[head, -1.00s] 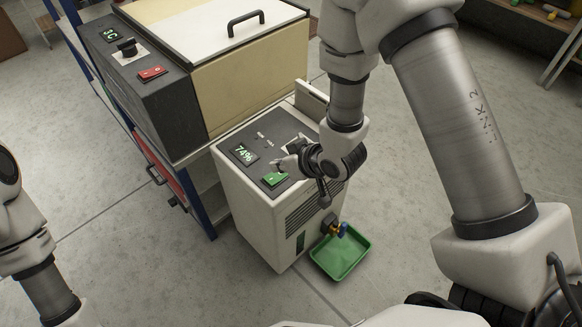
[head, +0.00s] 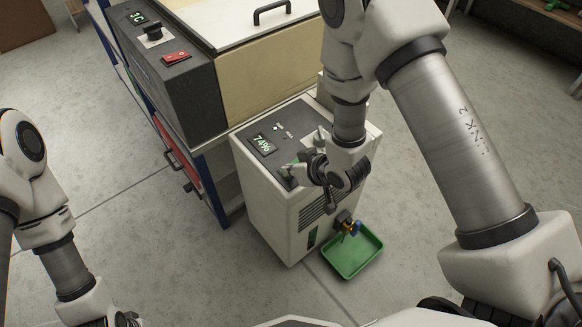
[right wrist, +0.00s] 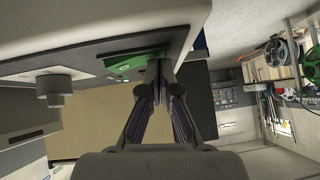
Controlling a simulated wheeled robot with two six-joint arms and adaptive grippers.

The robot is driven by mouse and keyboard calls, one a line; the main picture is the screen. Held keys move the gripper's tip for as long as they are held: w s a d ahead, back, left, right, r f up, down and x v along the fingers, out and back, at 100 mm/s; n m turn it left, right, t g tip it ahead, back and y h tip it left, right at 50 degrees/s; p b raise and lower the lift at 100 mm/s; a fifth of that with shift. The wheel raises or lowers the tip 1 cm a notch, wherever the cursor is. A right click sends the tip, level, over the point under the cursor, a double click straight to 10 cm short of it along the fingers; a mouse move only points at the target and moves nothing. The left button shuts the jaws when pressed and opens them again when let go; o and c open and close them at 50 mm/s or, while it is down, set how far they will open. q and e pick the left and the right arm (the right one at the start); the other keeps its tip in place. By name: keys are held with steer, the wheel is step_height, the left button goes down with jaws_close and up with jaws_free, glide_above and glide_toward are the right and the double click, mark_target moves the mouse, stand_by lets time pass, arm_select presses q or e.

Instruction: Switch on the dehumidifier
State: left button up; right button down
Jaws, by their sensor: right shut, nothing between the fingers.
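The dehumidifier (head: 264,205) is a white box with a dark top panel, and its display (head: 262,143) reads 74%. A green rocker switch (right wrist: 135,62) shows on its panel in the right wrist view, and my gripper mostly hides it in the head view. My right gripper (head: 288,175) is shut and empty, with its fingertips at the switch. In the right wrist view the fingertips (right wrist: 159,70) overlap the switch's edge; I cannot tell whether they touch it. My left gripper (head: 125,319) is only partly in view at the bottom edge.
A larger cabinet (head: 185,95) with a red switch (head: 176,57) and a black knob stands behind, close to the dehumidifier. A green tray (head: 352,255) lies on the floor below a tap (head: 347,225). A round knob (right wrist: 54,88) sits near the switch. Floor is clear at left.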

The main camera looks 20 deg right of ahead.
steer(key=shift+w+d+r+p, duration=0.2)
steer(key=shift+d+r+p, duration=0.2)
steer(key=shift+d, duration=0.25)
steer(key=shift+w+r+p, duration=0.1)
steer(key=shift+r+p, duration=0.3)
steer(key=shift+p, duration=0.05)
step_height(320, 180, up, 4)
steer(key=p, duration=0.3)
steer(key=shift+a+f, duration=0.15)
steer(key=shift+f, duration=0.1)
steer(key=s+a+v, duration=0.1)
steer(key=v, duration=0.8)
steer(key=shift+s+a+p, duration=0.2)
steer(key=shift+s+p, duration=0.1)
steer(key=shift+p, duration=0.15)
steer(key=shift+r, duration=0.1)
